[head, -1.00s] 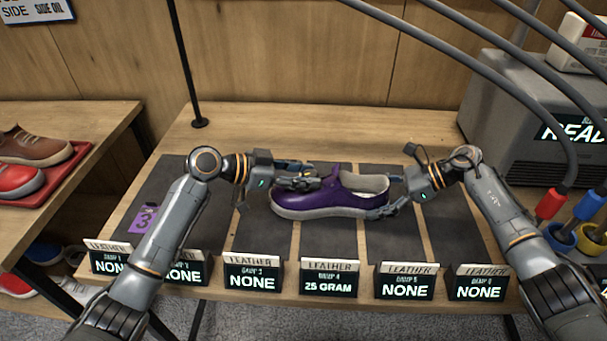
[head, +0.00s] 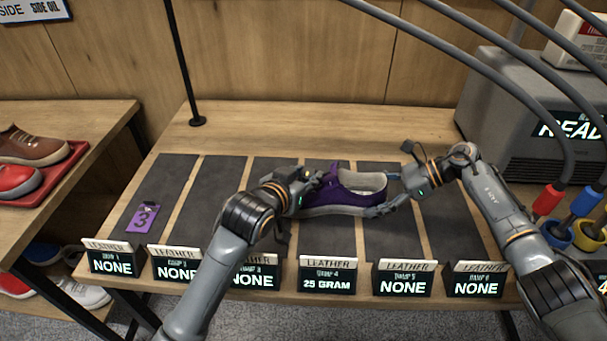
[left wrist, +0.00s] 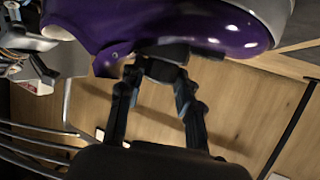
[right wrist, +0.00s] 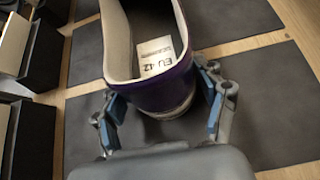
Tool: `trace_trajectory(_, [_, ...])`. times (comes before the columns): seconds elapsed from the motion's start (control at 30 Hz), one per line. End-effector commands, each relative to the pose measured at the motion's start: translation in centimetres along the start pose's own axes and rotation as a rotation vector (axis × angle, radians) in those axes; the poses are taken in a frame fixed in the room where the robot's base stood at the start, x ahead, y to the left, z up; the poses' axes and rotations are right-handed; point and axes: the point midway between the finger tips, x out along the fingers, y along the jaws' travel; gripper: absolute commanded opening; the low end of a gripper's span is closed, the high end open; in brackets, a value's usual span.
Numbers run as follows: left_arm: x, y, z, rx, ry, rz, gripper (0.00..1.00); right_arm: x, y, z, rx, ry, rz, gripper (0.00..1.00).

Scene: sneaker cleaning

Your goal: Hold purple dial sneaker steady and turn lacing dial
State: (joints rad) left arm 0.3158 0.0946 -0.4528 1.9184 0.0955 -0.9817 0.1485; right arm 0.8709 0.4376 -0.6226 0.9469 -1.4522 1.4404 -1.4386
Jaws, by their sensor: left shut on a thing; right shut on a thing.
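The label inside reads EU 42. My left gripper (head: 316,180) is at the front upper of the shoe. In the left wrist view its fingers meet on a small dark part (left wrist: 165,50) against the purple upper, which looks like the lacing dial. The fingertips hide much of it.
Several leather signs (head: 327,276) line the table's front edge. A purple tag marked 3 (head: 143,217) lies on the left mat. A grey machine (head: 520,115) stands at the back right, with cables overhead.

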Motion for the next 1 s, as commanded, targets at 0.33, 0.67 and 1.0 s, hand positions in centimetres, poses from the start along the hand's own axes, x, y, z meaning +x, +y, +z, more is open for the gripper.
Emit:
trace_trajectory(0.33, [0.14,0.68,0.24,-0.086,-0.006,-0.179,0.03,0.1,0.0,0.13,0.002,-0.004,0.001,0.28])
trace_trajectory(0.67, [0.12,0.65,0.31,-0.107,-0.009,-0.241,0.03,0.12,0.0,0.17,0.001,-0.004,0.001,0.28])
trace_trajectory(1.0, [0.12,0.63,0.33,-0.107,-0.009,-0.243,0.03,0.13,-0.02,0.2,0.0,-0.005,0.0,0.28])
